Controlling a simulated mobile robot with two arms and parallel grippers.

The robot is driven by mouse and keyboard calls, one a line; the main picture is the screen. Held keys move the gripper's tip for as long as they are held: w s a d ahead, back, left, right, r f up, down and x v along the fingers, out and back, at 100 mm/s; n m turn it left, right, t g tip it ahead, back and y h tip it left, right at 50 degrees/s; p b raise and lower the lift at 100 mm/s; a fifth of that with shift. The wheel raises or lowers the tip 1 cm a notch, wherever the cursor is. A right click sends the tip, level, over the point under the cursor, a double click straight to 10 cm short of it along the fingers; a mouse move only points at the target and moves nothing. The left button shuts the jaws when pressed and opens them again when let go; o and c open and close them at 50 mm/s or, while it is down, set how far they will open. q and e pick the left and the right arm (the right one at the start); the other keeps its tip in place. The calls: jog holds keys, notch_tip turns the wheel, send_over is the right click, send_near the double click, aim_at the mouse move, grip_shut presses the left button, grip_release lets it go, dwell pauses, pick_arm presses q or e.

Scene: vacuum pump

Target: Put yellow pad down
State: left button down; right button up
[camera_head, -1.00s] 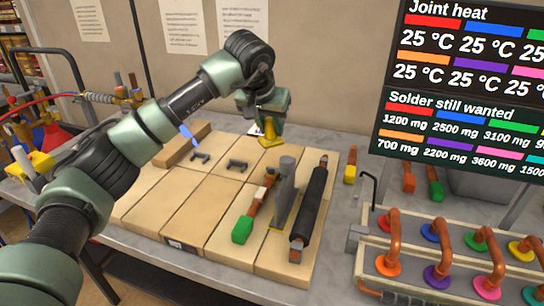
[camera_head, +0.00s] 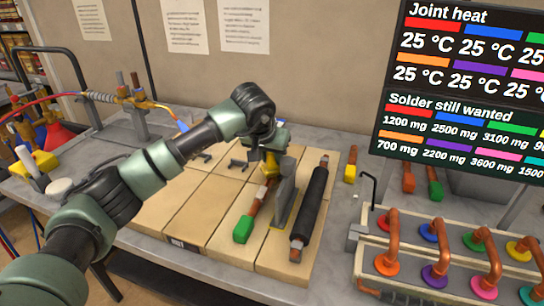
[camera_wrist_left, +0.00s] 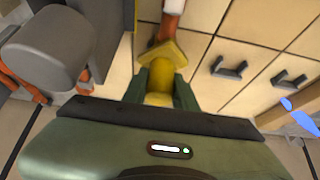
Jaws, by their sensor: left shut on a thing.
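The yellow pad (camera_head: 270,165) is held in my left gripper (camera_head: 271,158), beside the grey upright block (camera_head: 284,197) and over the far end of the copper pipe with a green end (camera_head: 243,229). In the left wrist view the pad (camera_wrist_left: 164,58) sits between the two dark green fingers of my left gripper (camera_wrist_left: 160,88), which are shut on it. Its wide flared front edge points toward the copper pipe (camera_wrist_left: 172,22); I cannot tell whether they touch. My right gripper is not in view.
Wooden boards (camera_head: 196,212) cover the bench. A black roller (camera_head: 312,207) lies right of the block. Dark brackets (camera_wrist_left: 229,68) stand on the boards. A rack of copper pipes (camera_head: 437,253) is at right, a torch (camera_head: 150,103) at back left. Boards at front left are clear.

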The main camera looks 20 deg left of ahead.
pick_arm(q)
jog(key=c, duration=1.1)
grip_release()
jog(key=shift+f, duration=0.1)
jog(key=shift+r, duration=0.3)
jog(key=shift+s+r, duration=0.15)
jog(key=shift+r, duration=0.1)
jog(key=b+v, duration=0.1)
jog(key=v, duration=1)
jog(key=shift+b, duration=0.3)
jog(key=shift+s+r, duration=0.1)
